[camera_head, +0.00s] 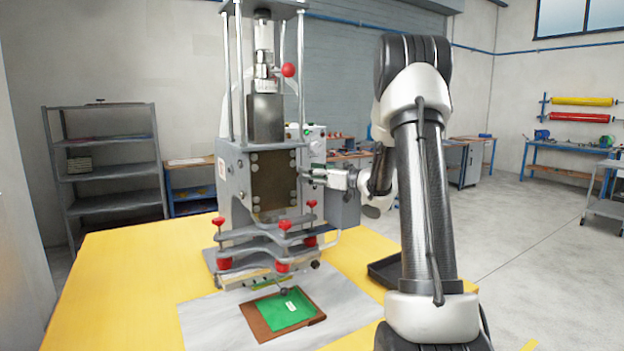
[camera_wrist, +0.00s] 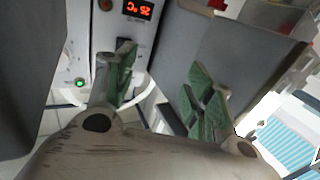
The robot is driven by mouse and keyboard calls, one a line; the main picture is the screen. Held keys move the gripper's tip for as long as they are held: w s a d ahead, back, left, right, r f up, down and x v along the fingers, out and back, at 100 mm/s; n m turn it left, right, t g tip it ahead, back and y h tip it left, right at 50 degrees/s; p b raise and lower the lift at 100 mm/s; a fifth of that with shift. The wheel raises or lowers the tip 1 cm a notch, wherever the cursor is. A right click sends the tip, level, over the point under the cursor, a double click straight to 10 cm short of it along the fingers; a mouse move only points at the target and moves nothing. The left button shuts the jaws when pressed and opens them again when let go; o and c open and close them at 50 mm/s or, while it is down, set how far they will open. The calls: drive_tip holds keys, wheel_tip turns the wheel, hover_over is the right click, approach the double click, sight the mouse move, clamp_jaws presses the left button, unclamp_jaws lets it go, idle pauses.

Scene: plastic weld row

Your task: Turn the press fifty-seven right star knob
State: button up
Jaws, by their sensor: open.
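The grey press (camera_head: 235,180) stands on the yellow table in the head view, with several red knobs on its lower plates. One red knob (camera_head: 311,204) sits on the right side, below my gripper. I cannot tell which part is the right star knob. My gripper (camera_head: 308,175) is at the right side of the press head, pointing left. In the wrist view, the fingers of my gripper (camera_wrist: 162,85) are spread, with green pads. Nothing is held between them. A grey panel (camera_wrist: 215,50) lies beyond the fingers.
A control box with a lit orange display (camera_wrist: 137,8) is close beyond the fingers. A green sheet (camera_head: 284,311) lies on a brown board in front of the press. A black tray (camera_head: 384,272) is on the table to the right. Grey shelves (camera_head: 108,168) stand at left.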

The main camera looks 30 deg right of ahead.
sight(316, 204)
drive_tip(key=s+f+m+h, duration=0.1)
drive_tip(key=s+f+h, duration=0.1)
drive_tip(key=f, duration=0.1)
drive_tip(key=s+f+m+t+h, duration=0.1)
drive_tip(key=s+f+m+h, duration=0.1)
drive_tip(key=s+f, duration=0.1)
drive_tip(key=s+f+m+t+h, duration=0.1)
drive_tip(key=s+f+h, duration=0.1)
drive_tip(key=f, duration=0.1)
drive_tip(key=shift+s+d+f+h, duration=0.2)
drive_tip(key=shift+d+f+h, duration=0.1)
drive_tip(key=shift+w+f+m, duration=0.1)
drive_tip(key=shift+f+m, duration=0.05)
drive_tip(key=shift+m, duration=0.15)
drive_tip(key=w, duration=0.7)
drive_tip(key=shift+a, duration=0.35)
drive_tip(key=c, duration=1)
drive_tip(key=shift+d, duration=0.1)
